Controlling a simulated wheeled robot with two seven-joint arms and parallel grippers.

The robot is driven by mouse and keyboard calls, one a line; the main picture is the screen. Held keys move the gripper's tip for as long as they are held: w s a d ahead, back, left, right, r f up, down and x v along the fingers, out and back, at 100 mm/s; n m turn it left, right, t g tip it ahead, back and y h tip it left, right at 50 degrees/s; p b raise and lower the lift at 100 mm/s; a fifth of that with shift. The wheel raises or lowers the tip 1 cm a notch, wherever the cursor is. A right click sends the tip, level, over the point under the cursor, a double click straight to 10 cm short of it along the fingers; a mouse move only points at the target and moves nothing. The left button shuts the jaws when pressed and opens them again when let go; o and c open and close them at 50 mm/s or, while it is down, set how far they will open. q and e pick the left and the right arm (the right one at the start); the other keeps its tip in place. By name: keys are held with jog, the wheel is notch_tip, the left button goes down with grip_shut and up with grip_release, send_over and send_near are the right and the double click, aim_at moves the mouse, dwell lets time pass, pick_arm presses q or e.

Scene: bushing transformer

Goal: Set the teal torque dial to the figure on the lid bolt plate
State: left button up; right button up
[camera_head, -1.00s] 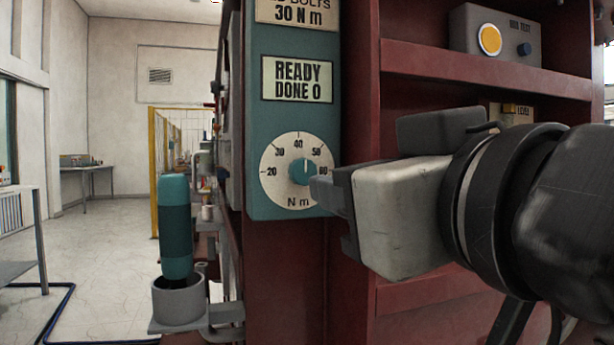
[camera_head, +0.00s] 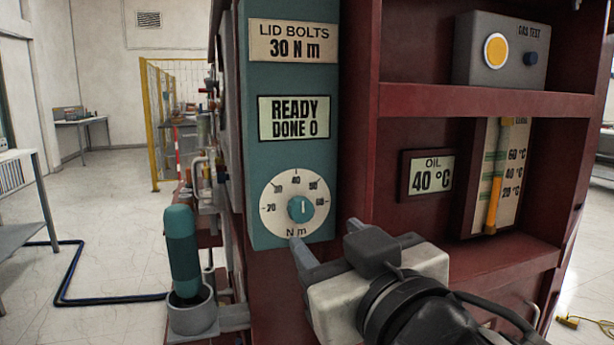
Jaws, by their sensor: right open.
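The torque dial has a round white face (camera_head: 271,226) marked 20 to 60 N m and a teal knob (camera_head: 301,209) at its centre. The knob's small white mark points roughly upward, near 40 or a little to its right; I cannot read it exactly. The lid bolt plate (camera_head: 292,41) above reads "LID BOLTS 30 N m". My right gripper (camera_head: 327,240) is open and empty, just below and right of the dial, with its fingers apart from the knob. My left gripper is not in view.
A display (camera_head: 294,119) between plate and dial reads "READY DONE 0". A teal cylindrical tool (camera_head: 182,250) stands in a grey cup (camera_head: 193,317) at lower left. Red shelving at right holds a gas test box (camera_head: 499,50), an oil display (camera_head: 431,175) and a thermometer board (camera_head: 508,170).

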aim_at(303, 213)
jog(key=x, duration=0.8)
jog(key=c, duration=1)
